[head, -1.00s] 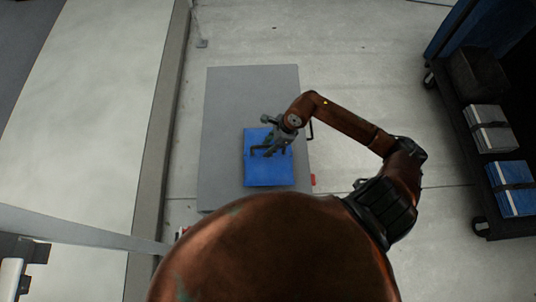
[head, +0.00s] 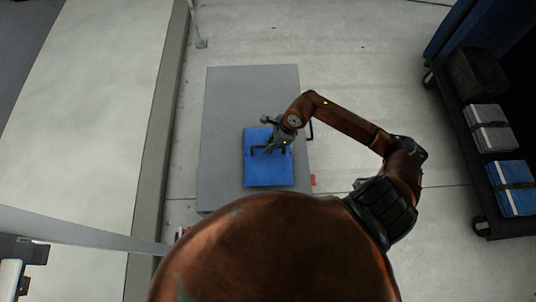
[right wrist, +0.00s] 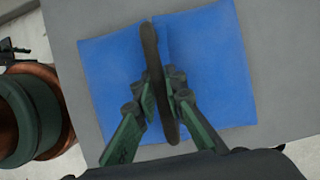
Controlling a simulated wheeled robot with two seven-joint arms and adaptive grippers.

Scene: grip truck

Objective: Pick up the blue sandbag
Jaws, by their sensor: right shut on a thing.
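The blue sandbag (head: 268,172) lies on the grey flat-topped case or platform (head: 225,110) in the middle of the head view. It has a dark strap handle across its middle. My right gripper (head: 271,147) is over the sandbag at this handle. In the right wrist view the gripper (right wrist: 163,100) has its two green-and-dark fingers on either side of the dark handle (right wrist: 152,60), shut on it, with the blue sandbag (right wrist: 210,70) spread to both sides. The sandbag still appears to rest on the grey surface. My left gripper does not show.
A dark cart (head: 470,135) at the right holds a black bin (head: 475,72), a grey strapped bag (head: 489,127) and another blue strapped bag (head: 513,186). A long pale raised surface (head: 85,110) runs along the left. The concrete floor (head: 370,70) behind and right of the platform is clear.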

